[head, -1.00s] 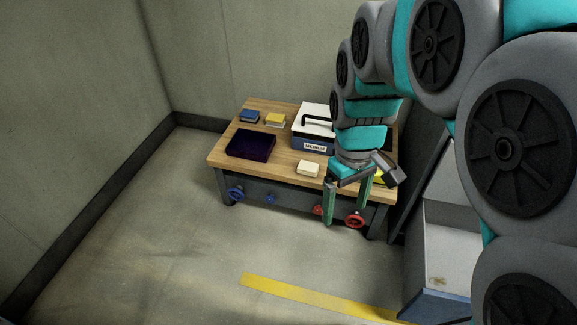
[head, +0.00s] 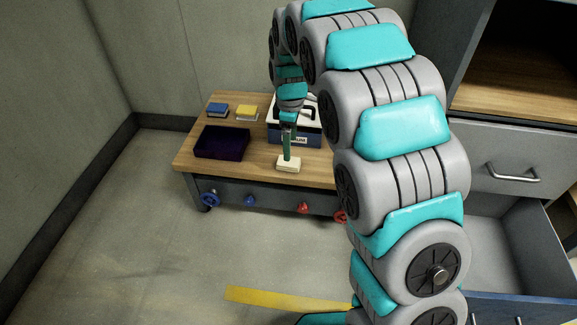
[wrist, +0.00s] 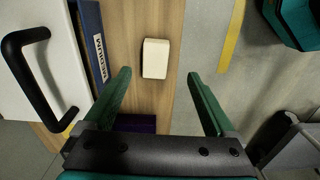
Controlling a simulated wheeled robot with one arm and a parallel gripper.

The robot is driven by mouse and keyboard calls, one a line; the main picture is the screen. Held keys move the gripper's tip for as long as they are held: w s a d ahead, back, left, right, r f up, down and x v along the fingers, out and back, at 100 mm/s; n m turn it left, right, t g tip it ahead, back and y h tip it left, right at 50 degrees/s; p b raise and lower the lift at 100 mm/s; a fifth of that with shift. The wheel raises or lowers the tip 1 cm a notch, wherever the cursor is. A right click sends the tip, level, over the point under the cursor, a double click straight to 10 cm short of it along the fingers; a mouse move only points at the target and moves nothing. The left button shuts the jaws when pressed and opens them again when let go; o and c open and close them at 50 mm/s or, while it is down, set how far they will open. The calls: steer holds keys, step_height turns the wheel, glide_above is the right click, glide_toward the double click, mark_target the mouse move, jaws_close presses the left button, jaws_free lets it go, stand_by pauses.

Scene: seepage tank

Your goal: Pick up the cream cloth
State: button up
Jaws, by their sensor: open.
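The cream cloth (head: 288,165) is a small folded block lying near the front edge of the wooden table (head: 240,163). In the wrist view the cream cloth (wrist: 155,58) lies ahead of my fingertips, between their lines and nearer the left finger. My gripper (head: 288,155) is above the cloth in the head view, with its fingers overlapping it in the picture. In the wrist view my gripper (wrist: 160,75) is open and empty, with its green fingers wide apart. I cannot tell the exact height of the fingertips over the cloth.
A blue and white case (head: 300,137) labelled MEDIUM, with a black handle, stands close behind the cloth. A dark purple box (head: 222,142), a blue cloth (head: 217,111) and a yellow cloth (head: 247,113) are to the left. Red and blue valves line the table's front. An open drawer (head: 500,250) is at right.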

step_height(320, 180, down, 3)
steer(key=shift+r, duration=0.2)
steer(key=f, duration=0.3)
steer(key=f+b, duration=0.1)
steer(key=f, duration=0.1)
steer(key=shift+w+a, duration=0.2)
steer(key=shift+w, duration=0.2)
steer(key=c, duration=1.4)
steer(key=shift+r, duration=0.45)
step_height(320, 180, up, 3)
steer(key=shift+w+f+p, duration=0.15)
steer(key=shift+p, duration=0.15)
steer(key=s+d, duration=0.3)
steer(key=d, duration=0.1)
steer(key=s+d+r+p, duration=0.1)
steer(key=s+d, duration=0.6)
steer(key=d, duration=0.1)
steer(key=shift+s+d+r, duration=0.15)
steer(key=shift+s+r, duration=0.05)
steer(key=shift+s, duration=0.1)
